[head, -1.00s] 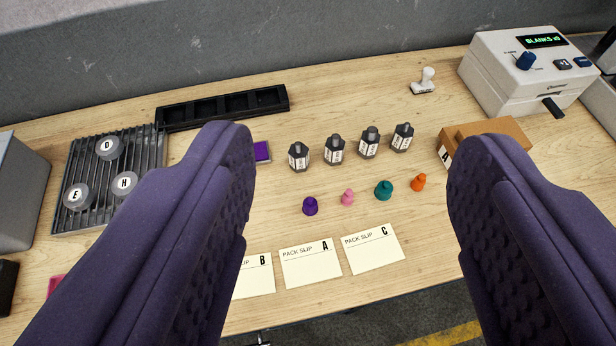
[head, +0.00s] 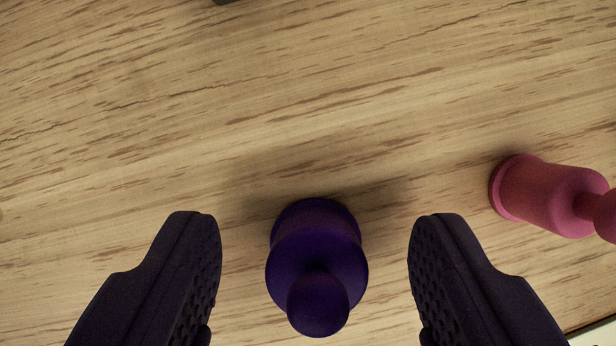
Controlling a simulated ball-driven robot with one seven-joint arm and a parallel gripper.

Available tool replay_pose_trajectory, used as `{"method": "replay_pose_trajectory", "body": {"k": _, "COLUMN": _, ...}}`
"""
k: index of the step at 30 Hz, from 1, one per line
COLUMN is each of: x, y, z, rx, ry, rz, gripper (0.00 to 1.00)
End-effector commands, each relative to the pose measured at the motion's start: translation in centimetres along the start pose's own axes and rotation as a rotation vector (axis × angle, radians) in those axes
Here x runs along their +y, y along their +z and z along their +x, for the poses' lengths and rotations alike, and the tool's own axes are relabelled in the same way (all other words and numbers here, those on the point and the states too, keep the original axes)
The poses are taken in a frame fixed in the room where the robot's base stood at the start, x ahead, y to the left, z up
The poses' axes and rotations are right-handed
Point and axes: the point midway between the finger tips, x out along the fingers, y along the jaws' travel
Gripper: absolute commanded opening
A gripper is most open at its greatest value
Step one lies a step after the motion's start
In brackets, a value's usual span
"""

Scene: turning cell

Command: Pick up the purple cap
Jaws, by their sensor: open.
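The purple cap (head: 316,255) stands on the wooden table in the lower middle of the head view, its round knob toward the camera. My gripper (head: 315,270) is open, low over the table, with one dark finger on each side of the cap. There is a clear gap between the cap and each finger, so neither touches it.
A pink cap (head: 550,197) stands to the right, just beyond the right finger. The corner of a pale card (head: 598,336) shows at the bottom right. A dark object's edge (head: 226,1) shows at the top. The wooden table (head: 300,90) beyond the cap is bare.

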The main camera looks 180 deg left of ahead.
Motion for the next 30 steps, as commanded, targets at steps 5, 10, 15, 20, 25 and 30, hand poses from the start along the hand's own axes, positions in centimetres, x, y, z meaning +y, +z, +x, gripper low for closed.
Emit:
{"method": "replay_pose_trajectory", "body": {"k": 5, "x": 0.0, "y": -0.1, "z": 0.7, "rx": 0.003, "ry": 0.000, "rz": -0.001, "gripper": 0.62}}
{"method": "replay_pose_trajectory", "body": {"k": 10, "x": 0.0, "y": -0.1, "z": 0.6, "rx": 0.003, "ry": 0.000, "rz": -0.001, "gripper": 0.44}}
{"method": "replay_pose_trajectory", "body": {"k": 15, "x": 0.0, "y": -0.1, "z": 0.6, "rx": 0.003, "ry": 0.000, "rz": -0.001, "gripper": 0.05}}
{"method": "replay_pose_trajectory", "body": {"k": 20, "x": 0.0, "y": -0.1, "z": 0.6, "rx": 0.003, "ry": 0.000, "rz": -0.001, "gripper": 0.03}}
{"method": "replay_pose_trajectory", "body": {"k": 25, "x": 0.0, "y": -0.2, "z": 0.4, "rx": 0.003, "ry": 0.000, "rz": -0.001, "gripper": 0.03}}
{"method": "replay_pose_trajectory", "body": {"k": 30, "x": 0.0, "y": -0.8, "z": -0.9, "rx": 0.003, "ry": 0.001, "rz": -0.001, "gripper": 0.03}}
